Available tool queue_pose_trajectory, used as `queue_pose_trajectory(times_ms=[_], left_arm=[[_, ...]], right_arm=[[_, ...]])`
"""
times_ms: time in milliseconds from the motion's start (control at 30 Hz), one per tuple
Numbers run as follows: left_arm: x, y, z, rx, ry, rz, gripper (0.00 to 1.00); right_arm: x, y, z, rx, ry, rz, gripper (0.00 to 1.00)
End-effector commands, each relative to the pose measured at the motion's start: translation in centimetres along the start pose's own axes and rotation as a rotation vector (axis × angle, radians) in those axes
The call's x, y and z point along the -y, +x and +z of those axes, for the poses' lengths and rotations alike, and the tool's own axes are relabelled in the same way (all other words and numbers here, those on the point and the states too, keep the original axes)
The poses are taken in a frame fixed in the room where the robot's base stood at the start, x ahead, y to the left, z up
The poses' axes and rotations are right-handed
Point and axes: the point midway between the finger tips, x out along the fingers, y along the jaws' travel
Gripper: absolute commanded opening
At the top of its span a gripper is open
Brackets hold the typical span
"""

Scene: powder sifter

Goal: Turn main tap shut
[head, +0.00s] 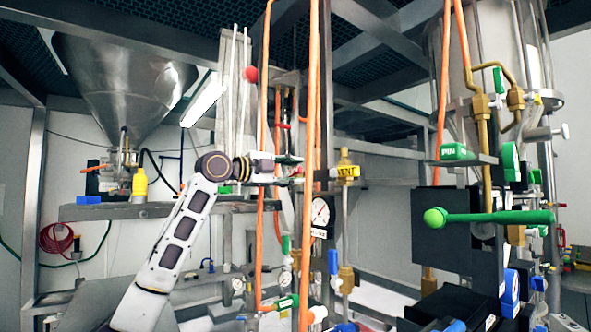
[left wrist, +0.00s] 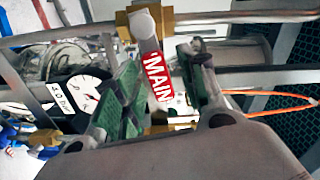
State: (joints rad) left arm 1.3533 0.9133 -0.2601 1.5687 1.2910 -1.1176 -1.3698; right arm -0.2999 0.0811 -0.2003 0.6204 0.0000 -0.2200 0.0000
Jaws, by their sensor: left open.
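The main tap shows in the left wrist view as a white lever with a red "MAIN" label (left wrist: 157,77), joined to a brass fitting (left wrist: 143,22) at the top. In the head view I cannot make the tap out clearly among the pipes and my gripper. My left gripper (head: 291,171) reaches in from the left at the pipe rack. It is open, and in the left wrist view its green-padded fingers (left wrist: 160,70) stand on either side of the labelled lever. I cannot tell whether either finger touches it. My right gripper is not in view.
Orange pipes (head: 312,95) run upright close to my left gripper. A green lever (head: 490,217) sticks out farther right. A steel hopper (head: 122,80) hangs at the left.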

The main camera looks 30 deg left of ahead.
Motion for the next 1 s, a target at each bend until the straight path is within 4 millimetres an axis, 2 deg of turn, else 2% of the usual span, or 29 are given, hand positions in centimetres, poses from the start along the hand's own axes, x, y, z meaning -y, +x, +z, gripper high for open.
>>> queue_pose_trajectory(times_ms=[200,500,800,1000], left_arm=[[-0.01,1.06,-0.06,-0.001,0.0,0.001,0.41],[-0.08,1.12,-0.02,0.0,0.0,0.001,0.4],[-0.09,1.11,-0.02,0.0,0.0,0.001,0.01],[-0.1,1.11,-0.02,0.0,0.0,0.002,0.0]], right_arm=[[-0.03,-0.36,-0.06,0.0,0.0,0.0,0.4],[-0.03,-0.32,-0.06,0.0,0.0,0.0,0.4],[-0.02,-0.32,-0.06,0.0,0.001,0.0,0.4],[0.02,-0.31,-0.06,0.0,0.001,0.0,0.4]])
